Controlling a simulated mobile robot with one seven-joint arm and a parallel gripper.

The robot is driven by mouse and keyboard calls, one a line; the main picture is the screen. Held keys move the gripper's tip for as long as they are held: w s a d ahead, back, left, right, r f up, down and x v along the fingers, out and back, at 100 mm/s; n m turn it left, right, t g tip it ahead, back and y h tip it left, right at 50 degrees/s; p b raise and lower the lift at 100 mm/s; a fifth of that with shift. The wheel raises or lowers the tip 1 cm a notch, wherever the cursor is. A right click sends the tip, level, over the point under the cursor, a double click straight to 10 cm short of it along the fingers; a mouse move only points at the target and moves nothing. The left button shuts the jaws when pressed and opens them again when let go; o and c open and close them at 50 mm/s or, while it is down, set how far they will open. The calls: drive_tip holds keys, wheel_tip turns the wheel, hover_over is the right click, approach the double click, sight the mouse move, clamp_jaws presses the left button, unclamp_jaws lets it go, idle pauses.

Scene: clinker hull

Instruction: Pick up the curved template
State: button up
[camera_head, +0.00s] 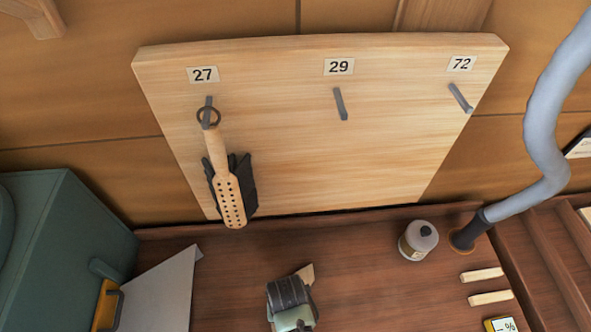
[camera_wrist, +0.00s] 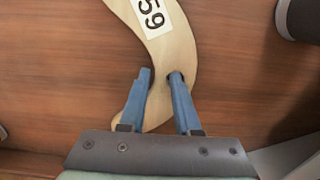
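The curved template is a pale wooden crescent (camera_wrist: 183,48) with a white label that looks like 59, lying over the brown bench top in the wrist view. My gripper (camera_wrist: 161,76) has its two blue fingers apart, with the lower part of the template between and under them. The left fingertip is by the inner edge; the right one overlaps the wood beside a dark spot, perhaps a hole. I cannot tell whether the fingers touch it. In the head view my gripper (camera_head: 291,310) hides most of the template, and only a pale tip (camera_head: 307,272) shows.
A pegboard (camera_head: 290,150) has pegs labelled 27, 29 and 72; a perforated wooden tool (camera_head: 229,190) hangs at 27, the others are bare. A green box (camera_head: 70,250) stands left.

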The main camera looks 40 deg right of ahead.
clamp_jaws()
drive_tip(key=shift+w, duration=0.1)
idle(1.2)
